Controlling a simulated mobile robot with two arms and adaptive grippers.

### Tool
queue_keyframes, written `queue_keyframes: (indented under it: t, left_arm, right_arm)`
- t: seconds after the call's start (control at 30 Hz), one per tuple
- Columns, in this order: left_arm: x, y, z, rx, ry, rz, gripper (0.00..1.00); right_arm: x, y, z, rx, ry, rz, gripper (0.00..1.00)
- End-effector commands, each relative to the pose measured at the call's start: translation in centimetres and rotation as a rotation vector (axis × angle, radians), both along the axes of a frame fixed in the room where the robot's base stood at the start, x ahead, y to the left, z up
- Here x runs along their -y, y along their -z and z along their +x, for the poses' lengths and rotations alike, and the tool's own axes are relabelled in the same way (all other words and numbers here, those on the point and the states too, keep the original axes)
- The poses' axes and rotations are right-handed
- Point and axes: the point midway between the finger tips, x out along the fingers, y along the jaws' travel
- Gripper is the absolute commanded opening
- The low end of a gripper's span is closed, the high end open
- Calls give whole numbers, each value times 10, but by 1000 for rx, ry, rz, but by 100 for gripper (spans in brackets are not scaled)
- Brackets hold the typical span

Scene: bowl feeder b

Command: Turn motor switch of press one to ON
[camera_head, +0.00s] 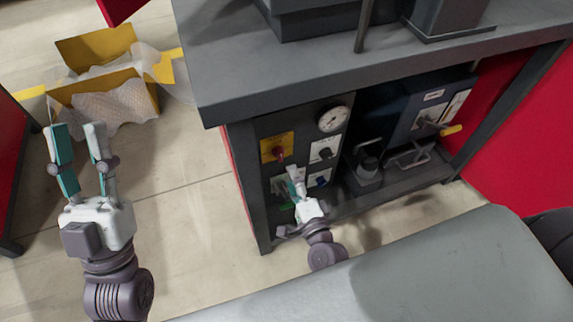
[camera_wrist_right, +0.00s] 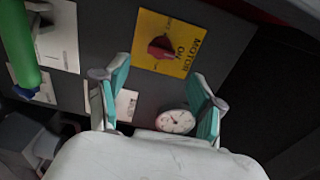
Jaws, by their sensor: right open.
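The motor switch is a red knob (camera_head: 279,154) on a yellow plate (camera_head: 268,146) on the dark panel under the press bench. In the right wrist view the knob (camera_wrist_right: 160,47) sits beside the words "MOTOR ON" on the plate (camera_wrist_right: 186,62). I cannot tell which setting the knob points to. My right gripper (camera_head: 293,176) is in front of the panel, just below the plate. In its wrist view the right gripper (camera_wrist_right: 158,80) is open and empty, with the knob beyond its fingertips, apart from them. My left gripper (camera_head: 76,130) is open and empty at the far left.
A round gauge (camera_head: 333,119) and other switches, including a black one (camera_head: 323,153) and a blue one (camera_head: 319,179), share the panel. A green part (camera_wrist_right: 20,42) shows close to the wrist camera. The bench top (camera_head: 229,78) overhangs the panel. A yellow box (camera_head: 92,100) with wrap stands on the floor.

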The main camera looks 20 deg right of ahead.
Motion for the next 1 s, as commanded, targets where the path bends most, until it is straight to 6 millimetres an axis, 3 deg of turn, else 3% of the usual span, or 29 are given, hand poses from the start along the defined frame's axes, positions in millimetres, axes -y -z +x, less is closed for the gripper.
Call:
queue_keyframes:
  t: [0.1,0.33,1.0]
  left_arm:
    - [0,0,0,0,0,0,37]
    - [0,0,0,0,1,1,37]
    - [0,0,0,0,1,1,37]
  right_arm:
    - [1,1,-26,-3,-2,-1,68]
    - [2,0,-53,0,0,-1,68]
    - [2,0,-56,1,0,0,68]
